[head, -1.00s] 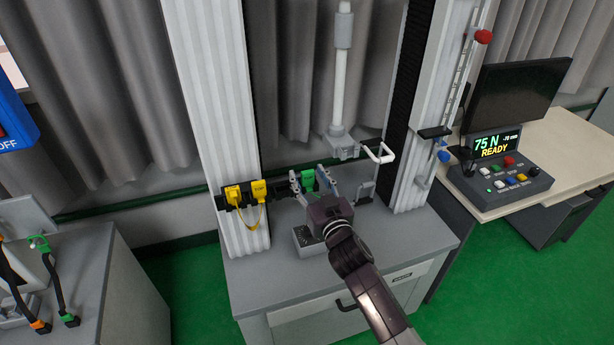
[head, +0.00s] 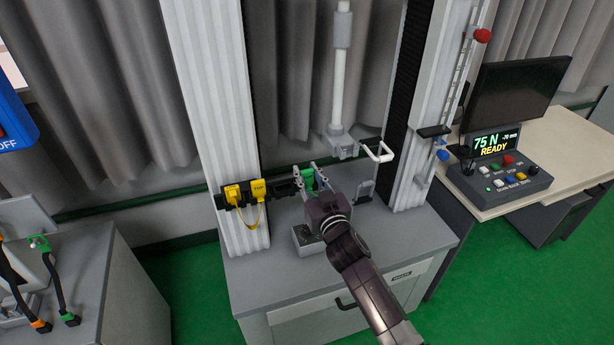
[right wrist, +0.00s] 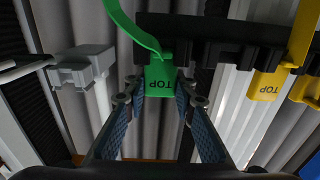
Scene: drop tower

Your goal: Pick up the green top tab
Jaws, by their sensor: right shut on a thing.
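The green top tab (head: 308,180) sits at the right end of a dark rail on the machine, behind my right gripper in the head view. In the right wrist view the green tab (right wrist: 159,80) reads TOP upside down and has a green strap running up from it. My right gripper (head: 308,172) is shut on the green tab. In the right wrist view the fingertips (right wrist: 159,95) press on its two sides. The tab is still close against the dark rail; I cannot tell if it is seated. My left gripper is not in view.
Two yellow tabs (head: 246,192) with a yellow strap hang on the dark rail (head: 281,188) to the left. A grey machine head (head: 342,143) and white bar handle (head: 380,153) are above right. A grey block (head: 306,242) stands on the cabinet top (head: 400,235) below the gripper.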

